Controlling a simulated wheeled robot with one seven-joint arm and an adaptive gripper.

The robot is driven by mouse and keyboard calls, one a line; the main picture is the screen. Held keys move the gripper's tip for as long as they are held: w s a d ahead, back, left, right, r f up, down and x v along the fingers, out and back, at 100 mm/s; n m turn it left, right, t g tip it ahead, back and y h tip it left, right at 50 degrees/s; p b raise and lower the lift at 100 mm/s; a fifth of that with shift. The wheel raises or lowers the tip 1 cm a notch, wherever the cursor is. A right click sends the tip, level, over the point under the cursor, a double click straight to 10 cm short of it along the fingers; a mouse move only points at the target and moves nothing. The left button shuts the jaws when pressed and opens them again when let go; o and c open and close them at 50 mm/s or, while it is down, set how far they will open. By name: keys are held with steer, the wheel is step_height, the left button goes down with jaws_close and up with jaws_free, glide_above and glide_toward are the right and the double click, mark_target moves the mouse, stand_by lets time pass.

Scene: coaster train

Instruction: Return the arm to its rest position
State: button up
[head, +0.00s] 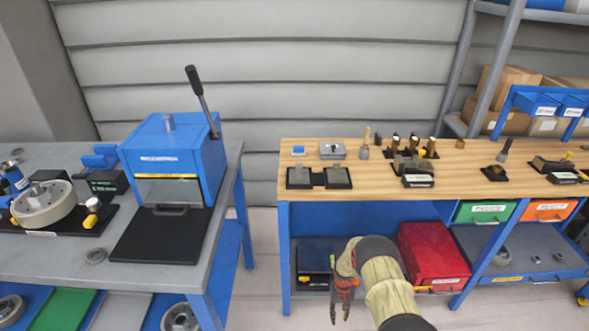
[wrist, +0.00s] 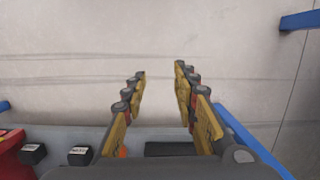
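My gripper (head: 342,305) hangs at the end of my arm in the head view, in front of the wooden-topped workbench (head: 455,185) and below its top. In the wrist view my gripper (wrist: 160,77) shows two yellow and dark fingers spread apart, with nothing between them. The pale floor (wrist: 90,55) lies beyond the fingertips. My arm hides part of the bench's lower shelf in the head view.
A grey bench (head: 225,182) on the left carries a blue lever press (head: 160,155) and a wheel-like part (head: 42,205). A red box (head: 432,255) sits under the wooden bench, right of my arm. Floor shows between the benches.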

steer(key=s+r+p, duration=0.1)
steer(key=s+r, duration=0.3)
steer(key=r, duration=0.9)
steer(key=s+r+p, duration=0.1)
steer(key=s+r, duration=0.3)
steer(key=r, duration=1)
steer(key=s+r, duration=0.4)
steer(key=r, duration=0.9)
steer(key=s+r+t+p, duration=0.1)
steer(key=s+r+t, duration=0.1)
steer(key=s+r, duration=0.5)
steer(key=s+r+t+p, duration=0.2)
steer(key=s+r, duration=0.5)
steer(key=r, duration=0.8)
steer(key=s+r+t+p, duration=0.2)
steer(key=s+r, duration=0.5)
steer(key=r, duration=0.4)
steer(key=shift+s+r+m+t, duration=0.15)
steer(key=shift+r+m+t, duration=0.2)
steer(key=shift+t, duration=0.45)
